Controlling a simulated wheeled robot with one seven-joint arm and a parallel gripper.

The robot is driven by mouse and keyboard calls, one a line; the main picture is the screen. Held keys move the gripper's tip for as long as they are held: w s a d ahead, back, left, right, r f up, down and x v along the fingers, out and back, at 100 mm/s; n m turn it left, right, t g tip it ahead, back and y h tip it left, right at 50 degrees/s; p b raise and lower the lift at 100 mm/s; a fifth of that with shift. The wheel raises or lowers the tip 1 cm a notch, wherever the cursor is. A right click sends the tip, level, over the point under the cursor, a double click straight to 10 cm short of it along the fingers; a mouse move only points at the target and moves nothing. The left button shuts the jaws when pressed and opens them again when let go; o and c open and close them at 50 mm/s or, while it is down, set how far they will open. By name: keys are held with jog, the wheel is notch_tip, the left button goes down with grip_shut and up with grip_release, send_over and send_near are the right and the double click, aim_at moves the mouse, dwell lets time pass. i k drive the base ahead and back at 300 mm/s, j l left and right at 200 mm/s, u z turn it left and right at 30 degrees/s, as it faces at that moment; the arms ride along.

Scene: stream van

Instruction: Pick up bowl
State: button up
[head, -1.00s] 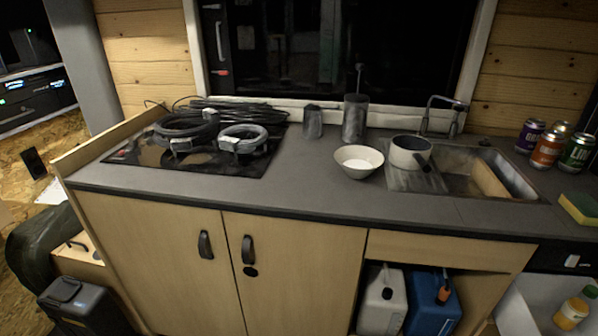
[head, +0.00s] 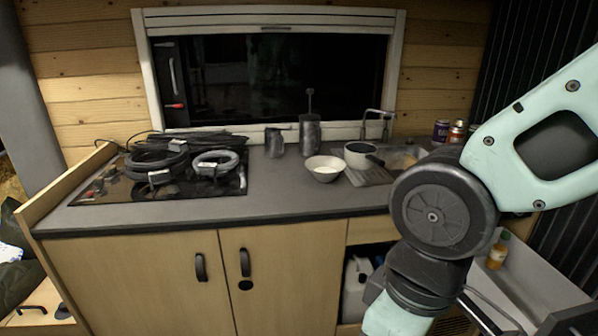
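A white bowl (head: 325,168) stands upright on the dark grey counter (head: 280,196), left of the sink and just left of a white saucepan (head: 358,154). It looks empty, and nothing touches it from above. My arm shows large at the right of the head view, bent downward in front of the counter, and hides part of the sink and the cupboard. My gripper is outside the picture.
Black cable coils (head: 157,160) and a grey-white coil (head: 215,162) lie on the hob at left. A metal jug (head: 274,142) and a taller metal canister (head: 310,134) stand behind the bowl. Cans (head: 441,131) stand right of the sink. The counter in front of the bowl is clear.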

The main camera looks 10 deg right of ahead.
aim_at(312, 163)
jog(key=i+z, duration=0.35)
jog(key=i+j+z, duration=0.5)
jog(key=i+z, duration=0.2)
